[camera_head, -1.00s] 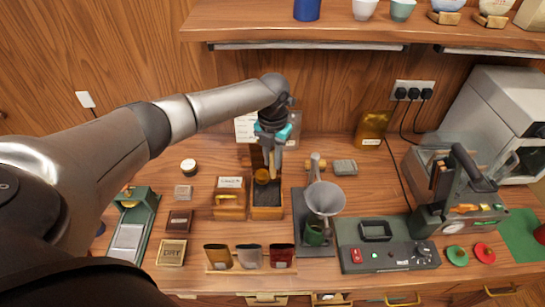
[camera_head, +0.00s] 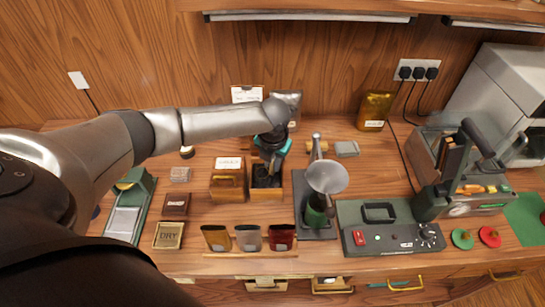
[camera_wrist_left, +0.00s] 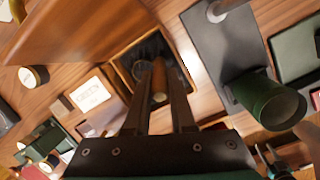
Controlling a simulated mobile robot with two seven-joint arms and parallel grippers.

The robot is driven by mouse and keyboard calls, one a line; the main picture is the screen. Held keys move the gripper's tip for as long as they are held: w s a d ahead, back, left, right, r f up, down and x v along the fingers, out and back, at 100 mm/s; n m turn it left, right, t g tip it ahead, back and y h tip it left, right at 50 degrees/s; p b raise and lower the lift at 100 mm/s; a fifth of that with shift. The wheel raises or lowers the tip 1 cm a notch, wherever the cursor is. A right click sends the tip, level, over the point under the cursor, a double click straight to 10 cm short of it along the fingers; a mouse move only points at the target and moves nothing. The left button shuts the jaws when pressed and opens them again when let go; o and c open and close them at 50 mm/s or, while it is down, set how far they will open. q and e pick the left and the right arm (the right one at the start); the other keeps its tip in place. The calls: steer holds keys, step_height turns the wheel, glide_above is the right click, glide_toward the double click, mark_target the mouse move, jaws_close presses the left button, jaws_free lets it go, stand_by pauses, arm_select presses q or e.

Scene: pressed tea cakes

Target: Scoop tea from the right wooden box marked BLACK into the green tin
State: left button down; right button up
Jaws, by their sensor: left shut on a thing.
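The right wooden box (camera_head: 266,195) is open and dark inside; I cannot read its marking. My left gripper (camera_head: 269,165) is above it, pointing down. In the left wrist view its fingers (camera_wrist_left: 160,92) are shut on the wooden handle of the scoop (camera_wrist_left: 159,82). The scoop's round bowl reaches into the right wooden box (camera_wrist_left: 124,58), against the dark tea; how deep is unclear. The green tin (camera_head: 315,217) stands under a metal funnel (camera_head: 326,178), right of the box; it also shows in the left wrist view (camera_wrist_left: 262,98). My right gripper is out of view.
Several pouches (camera_head: 249,238) stand in front. A black-topped device (camera_head: 388,238) is right of the funnel stand.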

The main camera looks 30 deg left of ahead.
arm_select(q)
steer(key=shift+s+d+f+t, duration=0.1)
steer(key=shift+s+f+t, duration=0.05)
steer(key=shift+f, duration=0.2)
steer(key=shift+s+d+f+t, duration=0.1)
steer(key=shift+f+t, duration=0.05)
steer(key=shift+f, duration=0.2)
steer(key=shift+s+d+r+g+h+b, duration=0.1)
steer(key=shift+r+g+h+b, duration=0.15)
steer(key=shift+g+b, duration=0.3)
steer(key=shift+s+d+r+g+h+b, duration=0.1)
steer(key=shift+g+h+b, duration=0.25)
steer(key=shift+g+b, duration=0.15)
steer(key=shift+a+r+g, duration=0.1)
steer(key=shift+r+g, duration=0.15)
steer(key=shift+r, duration=0.1)
steer(key=r+p, duration=0.9)
steer(key=shift+w+a+r, duration=0.1)
steer(key=shift+w+r, duration=0.1)
steer(key=shift+r, duration=1.1)
